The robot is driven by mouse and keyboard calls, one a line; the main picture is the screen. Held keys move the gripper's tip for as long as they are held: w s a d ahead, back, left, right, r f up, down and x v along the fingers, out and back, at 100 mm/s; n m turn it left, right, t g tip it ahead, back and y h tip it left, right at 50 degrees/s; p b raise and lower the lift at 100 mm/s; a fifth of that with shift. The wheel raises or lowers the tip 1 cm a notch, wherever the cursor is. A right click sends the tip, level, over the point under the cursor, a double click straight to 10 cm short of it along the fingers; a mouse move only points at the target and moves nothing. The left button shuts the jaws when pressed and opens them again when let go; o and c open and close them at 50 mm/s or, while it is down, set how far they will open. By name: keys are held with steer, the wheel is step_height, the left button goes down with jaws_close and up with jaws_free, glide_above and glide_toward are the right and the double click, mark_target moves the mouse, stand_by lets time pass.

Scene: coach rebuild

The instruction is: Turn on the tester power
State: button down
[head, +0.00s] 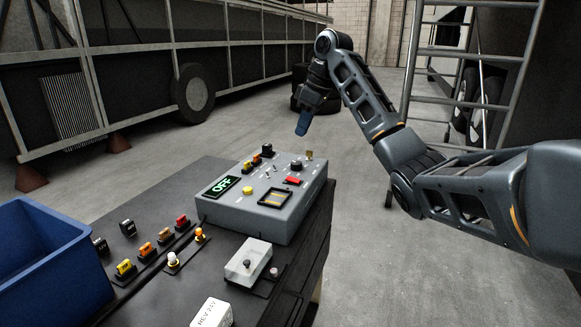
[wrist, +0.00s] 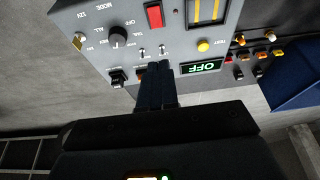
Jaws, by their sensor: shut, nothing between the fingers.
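The tester (head: 240,222) is a grey box on the dark bench. Its small display (head: 221,186) reads OFF in green, and it shows upside down in the wrist view (wrist: 201,67). The panel has a red switch (wrist: 154,15), a black MODE knob (wrist: 118,37), a yellow TEST button (wrist: 204,45), two small metal toggles (wrist: 163,50) and a brass-coloured part by the 12V label (wrist: 79,40). My gripper (head: 302,130) is shut and empty, apparently above the tester's far side. In the wrist view its fingers (wrist: 156,70) overlap the panel edge; contact is not visible.
Coloured connectors (head: 145,248) line the bench left of the tester, beside a blue bin (head: 40,255). A small grey box with a knob (head: 247,262) and a white labelled block (head: 212,314) stand in front. A ladder (head: 470,60) stands right, behind my arm.

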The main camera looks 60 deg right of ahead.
mark_target(290, 179)
steer(key=x, duration=0.9)
steer(key=s+p+x, duration=0.1)
steer(key=x, duration=0.4)
steer(key=shift+f, duration=0.15)
steer(key=shift+w, duration=0.1)
steer(key=shift+f, duration=0.25)
steer(key=shift+s+d+r+p, duration=0.1)
steer(key=shift+s+r+p, duration=0.1)
steer(key=shift+s+p, duration=0.55)
